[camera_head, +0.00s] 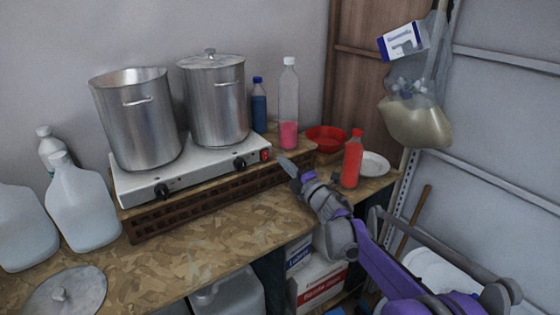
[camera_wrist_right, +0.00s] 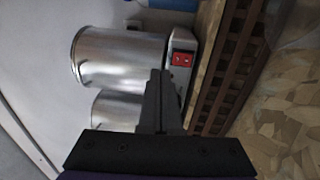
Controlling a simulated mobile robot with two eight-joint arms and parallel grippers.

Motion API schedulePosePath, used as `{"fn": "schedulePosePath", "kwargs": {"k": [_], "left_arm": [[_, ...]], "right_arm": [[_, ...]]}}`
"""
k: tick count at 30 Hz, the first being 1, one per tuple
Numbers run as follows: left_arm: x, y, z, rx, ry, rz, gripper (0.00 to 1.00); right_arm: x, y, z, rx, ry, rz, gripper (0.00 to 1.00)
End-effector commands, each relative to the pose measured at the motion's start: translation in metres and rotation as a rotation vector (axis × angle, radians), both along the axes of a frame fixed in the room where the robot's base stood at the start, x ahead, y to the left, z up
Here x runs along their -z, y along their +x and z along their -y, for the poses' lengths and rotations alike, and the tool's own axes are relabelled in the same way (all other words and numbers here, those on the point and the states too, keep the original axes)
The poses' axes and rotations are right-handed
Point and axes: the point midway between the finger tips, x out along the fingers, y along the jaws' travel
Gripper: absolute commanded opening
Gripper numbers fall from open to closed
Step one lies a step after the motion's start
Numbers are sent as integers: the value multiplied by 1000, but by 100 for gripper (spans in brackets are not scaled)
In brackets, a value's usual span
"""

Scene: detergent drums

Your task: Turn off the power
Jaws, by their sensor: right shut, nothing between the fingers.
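A white two-burner hot plate (camera_head: 200,167) stands on a brown slatted crate on the wooden bench. A small red power switch (camera_head: 265,155) sits at the right end of its front panel. The red switch also shows in the right wrist view (camera_wrist_right: 182,60), just beyond the fingertips. My right gripper (camera_head: 283,162) is shut and empty, its tip close to the switch and a little right of it. In the right wrist view the closed fingers (camera_wrist_right: 158,80) point toward the switch panel. I cannot tell whether they touch. My left gripper is not in view.
Two steel pots (camera_head: 137,117) stand on the hot plate. A clear bottle with pink liquid (camera_head: 288,110), a red bowl (camera_head: 326,138) and a red bottle (camera_head: 352,160) stand near my right gripper. White jugs (camera_head: 82,205) are at left.

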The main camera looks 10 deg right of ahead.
Motion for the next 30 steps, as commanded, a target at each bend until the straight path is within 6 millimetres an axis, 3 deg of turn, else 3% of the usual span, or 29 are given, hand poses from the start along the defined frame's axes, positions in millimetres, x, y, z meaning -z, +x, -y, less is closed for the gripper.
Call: {"fn": "schedulePosePath", "kwargs": {"k": [6, 12, 30], "left_arm": [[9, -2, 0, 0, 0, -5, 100], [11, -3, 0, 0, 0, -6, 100], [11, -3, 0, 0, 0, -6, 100]], "right_arm": [[-2, -46, 17, 2, -1, -2, 0], [-6, -67, 25, 1, 0, -1, 0], [-8, -73, 27, 8, 9, -4, 0]]}}
